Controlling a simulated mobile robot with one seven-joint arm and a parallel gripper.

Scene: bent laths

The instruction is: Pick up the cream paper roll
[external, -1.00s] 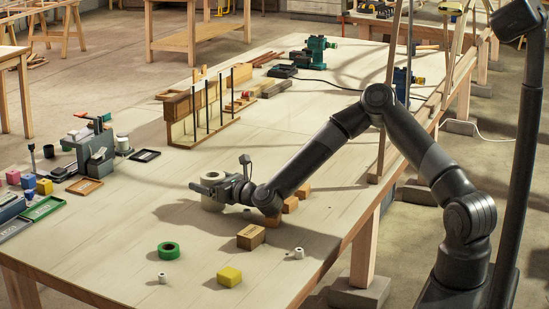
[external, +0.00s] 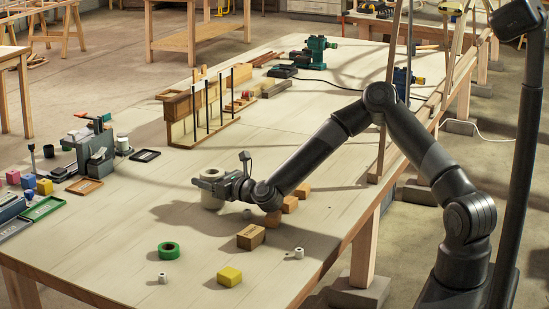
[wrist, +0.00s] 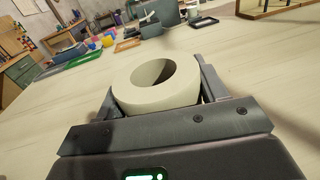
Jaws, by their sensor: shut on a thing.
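The cream paper roll (wrist: 155,102) is a thick upright ring with an open centre. In the wrist view it sits between my two fingers, with one finger along each side. My gripper (external: 208,184) is shut on it. In the external view, the roll (external: 211,203) stands out above and below my fingers, near the middle of the table. The fingers hide its middle band. I cannot tell for sure whether its underside is clear of the table.
Wooden blocks (external: 251,236) lie right of and in front of my gripper. A green tape ring (external: 168,251), a yellow block (external: 229,276) and small white rolls (external: 299,253) lie nearer the front. A wooden rack (external: 204,114) stands behind.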

